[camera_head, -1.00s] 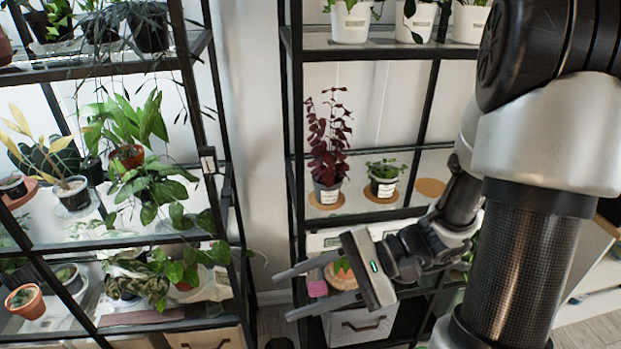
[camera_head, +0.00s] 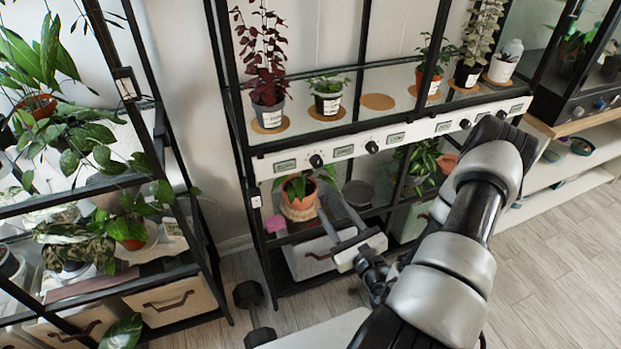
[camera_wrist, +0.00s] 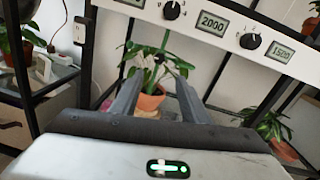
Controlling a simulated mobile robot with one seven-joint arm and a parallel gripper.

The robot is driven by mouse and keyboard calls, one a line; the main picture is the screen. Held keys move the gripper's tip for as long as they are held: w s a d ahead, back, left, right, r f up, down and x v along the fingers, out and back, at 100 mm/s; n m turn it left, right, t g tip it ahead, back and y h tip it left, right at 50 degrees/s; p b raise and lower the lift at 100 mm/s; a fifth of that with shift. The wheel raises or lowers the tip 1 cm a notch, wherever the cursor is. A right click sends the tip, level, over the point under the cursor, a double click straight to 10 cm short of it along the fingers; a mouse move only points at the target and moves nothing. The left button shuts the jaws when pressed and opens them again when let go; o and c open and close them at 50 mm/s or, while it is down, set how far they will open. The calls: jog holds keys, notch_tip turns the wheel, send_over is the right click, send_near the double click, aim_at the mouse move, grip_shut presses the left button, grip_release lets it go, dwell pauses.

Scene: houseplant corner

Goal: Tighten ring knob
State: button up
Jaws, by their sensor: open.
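A white control panel (camera_head: 400,137) runs along the shelf front, with black round knobs beside small displays. One knob (camera_head: 316,160) is at the left, another (camera_head: 372,147) right of it, and others sit farther right. In the wrist view, the left knob (camera_wrist: 172,9) is at the top edge and a second knob (camera_wrist: 250,41) is right of a display reading 2000 (camera_wrist: 212,23). Which one is the ring knob I cannot tell. My gripper (camera_head: 331,203) is open and empty, below the panel. In the wrist view its fingers (camera_wrist: 160,76) are apart, below the knobs.
A potted plant (camera_head: 300,197) stands on the lower shelf beyond my fingers. Several small pots stand on the shelf above the panel, including a dark red plant (camera_head: 265,60). A plant rack (camera_head: 155,150) is at the left. The wooden floor (camera_head: 560,255) at the right is clear.

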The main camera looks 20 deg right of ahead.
aim_at(309, 174)
jog(key=w, duration=0.5)
jog(key=w+b, duration=0.1)
jog(key=w, duration=0.4)
jog(key=w+a+b, duration=0.1)
jog(key=w, duration=0.4)
jog(key=shift+w, duration=0.1)
jog(key=shift+c, duration=0.5)
jog(key=c, duration=1)
jog(key=shift+o, duration=0.2)
